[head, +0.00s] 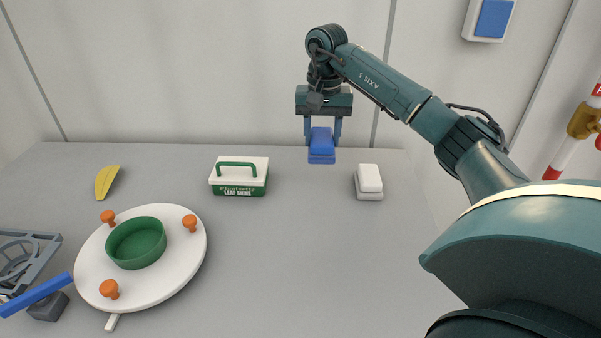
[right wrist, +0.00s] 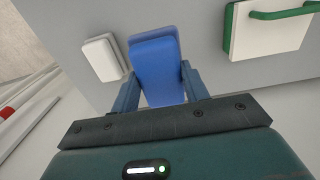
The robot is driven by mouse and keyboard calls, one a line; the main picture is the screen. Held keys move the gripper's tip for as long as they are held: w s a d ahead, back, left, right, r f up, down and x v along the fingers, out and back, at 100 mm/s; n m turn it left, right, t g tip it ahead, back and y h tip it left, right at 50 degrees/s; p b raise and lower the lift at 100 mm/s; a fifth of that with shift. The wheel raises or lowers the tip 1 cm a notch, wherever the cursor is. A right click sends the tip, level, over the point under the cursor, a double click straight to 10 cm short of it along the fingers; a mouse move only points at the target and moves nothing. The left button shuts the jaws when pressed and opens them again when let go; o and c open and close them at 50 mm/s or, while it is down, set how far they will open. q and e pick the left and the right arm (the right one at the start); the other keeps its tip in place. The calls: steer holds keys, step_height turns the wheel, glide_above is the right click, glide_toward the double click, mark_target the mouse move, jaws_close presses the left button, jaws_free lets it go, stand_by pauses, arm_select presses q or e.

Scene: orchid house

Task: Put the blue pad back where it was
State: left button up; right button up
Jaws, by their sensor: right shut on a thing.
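The blue pad (head: 321,147) is held between the fingers of my right gripper (head: 322,134), toward the back of the grey table. The right wrist view also shows the blue pad (right wrist: 157,68) between the two fingers of my right gripper (right wrist: 158,88). In the head view the pad hangs below the gripper. I cannot tell its exact height above the table. A white pad (head: 369,179) lies on the table to the right of the blue pad. My left gripper is not in view.
A white round board (head: 180,266) carries a green bowl (head: 136,243) and orange knobs. A yellow object (head: 106,181) lies back left. The middle of the table is clear.

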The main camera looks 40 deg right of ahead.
step_height(320, 180, down, 10)
steer(key=shift+w+r, duration=0.1)
stand_by(0.4)
steer(key=shift+b, duration=0.3)
steer(key=o, duration=0.9)
steer(key=shift+f, duration=0.2)
steer(key=shift+o, duration=0.3)
step_height(320, 180, up, 12)
steer(key=shift+r+p, duration=0.15)
steer(key=shift+p, duration=0.25)
